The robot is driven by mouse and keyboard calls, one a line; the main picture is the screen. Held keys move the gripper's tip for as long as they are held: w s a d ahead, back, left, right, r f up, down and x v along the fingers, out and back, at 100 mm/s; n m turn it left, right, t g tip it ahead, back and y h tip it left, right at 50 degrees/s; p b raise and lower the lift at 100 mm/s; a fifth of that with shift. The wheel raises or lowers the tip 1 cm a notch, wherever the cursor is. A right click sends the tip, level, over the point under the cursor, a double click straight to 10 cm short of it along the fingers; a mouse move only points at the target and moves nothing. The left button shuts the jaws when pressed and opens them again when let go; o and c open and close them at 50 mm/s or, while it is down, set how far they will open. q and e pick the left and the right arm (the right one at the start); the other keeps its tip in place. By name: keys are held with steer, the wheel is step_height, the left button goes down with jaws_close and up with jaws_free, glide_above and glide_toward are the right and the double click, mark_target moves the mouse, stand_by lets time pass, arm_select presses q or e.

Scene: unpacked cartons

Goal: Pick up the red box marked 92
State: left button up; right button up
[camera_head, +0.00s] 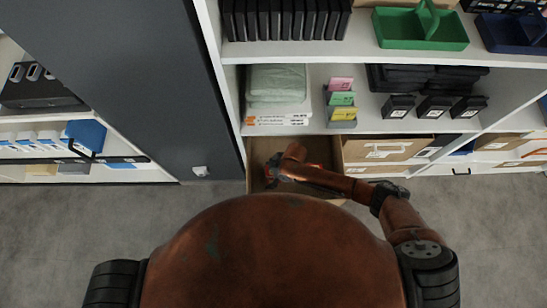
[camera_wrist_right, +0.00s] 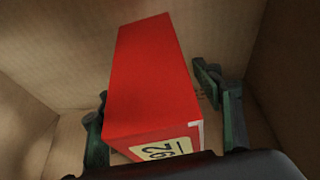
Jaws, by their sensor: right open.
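The red box (camera_wrist_right: 152,75) stands inside an open cardboard carton (camera_wrist_right: 65,50) in the right wrist view. A pale label with black digits, reading 92 at an angle, is on its near lower face. My right gripper (camera_wrist_right: 160,115) is open, with one dark green finger on each side of the box. A gap shows at the right finger; I cannot tell whether the left finger touches. My left gripper is not in view.
The carton walls stand close around the gripper. More cartons (camera_head: 385,148) stand to the right on the same level. Above is a white shelf (camera_head: 350,122) with folded cloths (camera_head: 275,85). A grey panel (camera_head: 150,70) stands to the left.

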steer(key=shift+c, duration=0.3)
steer(key=c, duration=1.4)
steer(key=shift+o, duration=0.2)
steer(key=shift+r, duration=0.1)
